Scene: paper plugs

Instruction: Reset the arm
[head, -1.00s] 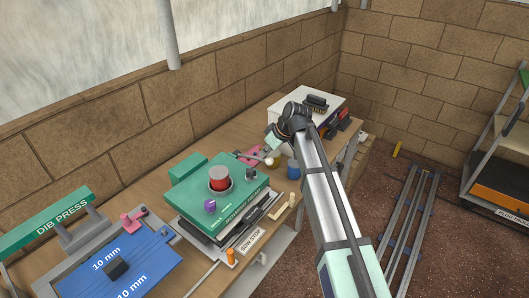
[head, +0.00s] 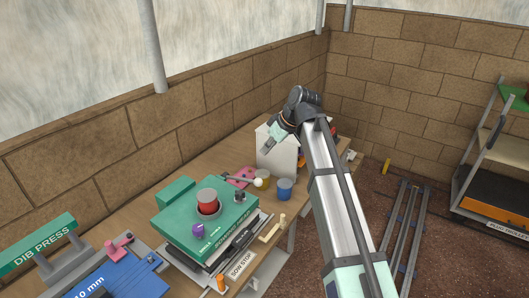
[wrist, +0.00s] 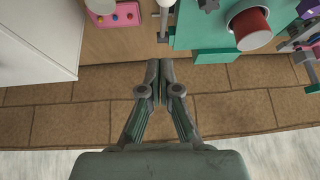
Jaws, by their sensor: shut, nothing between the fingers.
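My gripper (head: 268,146) hangs at the end of my bent arm, above the back part of the bench and in front of the white box. In the wrist view my gripper (wrist: 161,66) points at the bench edge and wall, its two fingers together and empty. The green press-like unit (head: 182,222) with a red cylinder (head: 207,203) stands on the bench, left of and nearer than my gripper. The red cylinder also shows in the wrist view (wrist: 251,28), at upper right, apart from the fingers.
A white box (head: 278,160) stands at the bench's far end, partly behind my arm. A blue cup (head: 285,189), a yellow cup and a pink block (head: 241,174) sit near it. A block wall (head: 90,160) runs along the bench's left. A shelf rack (head: 490,150) stands at right.

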